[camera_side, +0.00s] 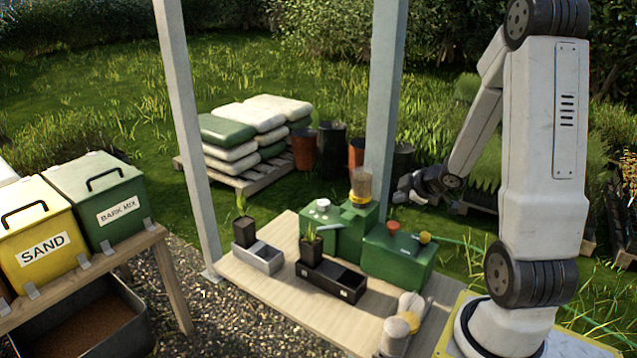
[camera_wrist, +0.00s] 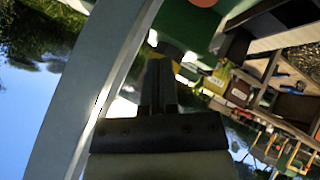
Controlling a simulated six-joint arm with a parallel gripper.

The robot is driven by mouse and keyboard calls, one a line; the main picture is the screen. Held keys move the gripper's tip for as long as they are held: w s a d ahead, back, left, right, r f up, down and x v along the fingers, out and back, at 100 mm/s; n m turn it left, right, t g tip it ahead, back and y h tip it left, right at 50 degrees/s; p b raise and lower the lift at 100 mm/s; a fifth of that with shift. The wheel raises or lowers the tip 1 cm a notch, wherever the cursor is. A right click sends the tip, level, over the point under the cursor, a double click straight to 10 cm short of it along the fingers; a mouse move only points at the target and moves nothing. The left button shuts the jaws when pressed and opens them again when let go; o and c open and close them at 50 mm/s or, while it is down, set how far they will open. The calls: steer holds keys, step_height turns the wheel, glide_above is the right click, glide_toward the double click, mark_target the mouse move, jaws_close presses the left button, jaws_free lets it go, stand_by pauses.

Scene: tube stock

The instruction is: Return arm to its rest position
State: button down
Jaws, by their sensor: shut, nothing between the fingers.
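My gripper (camera_side: 404,190) is at the left end of my folded arm, in the air beyond the green machine. In the wrist view my gripper (camera_wrist: 158,75) is dark, with its fingers together and nothing between them. The wooden table (camera_side: 300,318) carries a green machine (camera_side: 398,258) with red and yellow knobs. A black tray (camera_side: 340,280) and a grey tray (camera_side: 258,258) stand in front of it. One plant pot (camera_side: 244,232) stands in the grey tray and another (camera_side: 311,250) in the black tray.
A grey post (camera_side: 385,95) rises close to the left of my gripper. A second post (camera_side: 190,140) stands at the table's left. Stacked sacks (camera_side: 250,125) and several pots (camera_side: 304,148) are behind. Bins labelled sand (camera_side: 42,248) and bark mix (camera_side: 117,210) stand at the left.

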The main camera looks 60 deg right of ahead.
steer(key=shift+w+a, duration=0.1)
steer(key=shift+w+a, duration=0.2)
steer(key=s+a+m+g+y, duration=0.1)
steer(key=a+m+g, duration=0.4)
steer(key=a, duration=2.2)
steer(key=shift+g+y, duration=0.6)
steer(key=shift+y, duration=0.3)
